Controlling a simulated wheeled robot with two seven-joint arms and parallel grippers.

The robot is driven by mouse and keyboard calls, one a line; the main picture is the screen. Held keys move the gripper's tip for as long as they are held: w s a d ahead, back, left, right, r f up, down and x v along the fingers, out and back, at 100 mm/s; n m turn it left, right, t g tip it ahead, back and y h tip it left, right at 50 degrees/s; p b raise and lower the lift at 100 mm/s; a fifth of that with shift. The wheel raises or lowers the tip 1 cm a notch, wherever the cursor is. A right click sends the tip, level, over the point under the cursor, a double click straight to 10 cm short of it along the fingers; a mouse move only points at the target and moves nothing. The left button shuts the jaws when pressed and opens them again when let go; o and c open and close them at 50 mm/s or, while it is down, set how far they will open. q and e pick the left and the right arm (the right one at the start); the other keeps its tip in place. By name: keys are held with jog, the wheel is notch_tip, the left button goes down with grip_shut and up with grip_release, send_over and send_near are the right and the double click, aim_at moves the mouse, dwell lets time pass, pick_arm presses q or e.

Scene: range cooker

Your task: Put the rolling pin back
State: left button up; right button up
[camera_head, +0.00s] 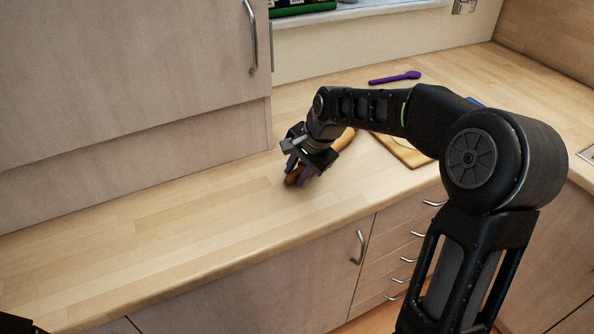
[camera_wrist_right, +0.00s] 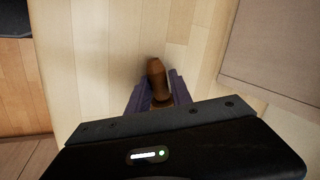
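The brown wooden rolling pin (camera_head: 348,136) is over the counter, mostly hidden behind my right gripper and wrist in the head view. One end shows below the fingers. My right gripper (camera_head: 300,170) points down at it. In the right wrist view, the rolling pin (camera_wrist_right: 156,72) sits between the two purple fingers (camera_wrist_right: 160,92), which press close on both its sides. Whether the pin touches the counter is hard to tell. My left gripper is not visible; only a dark bit of my own body shows in the bottom left corner.
The wooden counter (camera_head: 150,225) is clear to the left of the gripper. A wooden board (camera_head: 408,155) lies to the right, partly behind my arm. A purple spoon (camera_head: 395,77) lies at the back. A wall cabinet (camera_head: 130,60) hangs at upper left. Drawers (camera_head: 400,240) are below the counter.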

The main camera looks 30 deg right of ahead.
jog(key=shift+s+f, duration=0.35)
jog(key=shift+f, duration=0.2)
jog(key=shift+w+d+r+p, duration=0.1)
jog(key=shift+r+p, duration=0.1)
jog(key=shift+r, duration=0.25)
jog(key=shift+d+r+p, duration=0.1)
jog(key=shift+r+p, duration=0.05)
jog(key=shift+r, duration=0.25)
jog(key=v, duration=1.2)
jog(key=shift+w, duration=0.25)
jog(key=shift+a, duration=0.1)
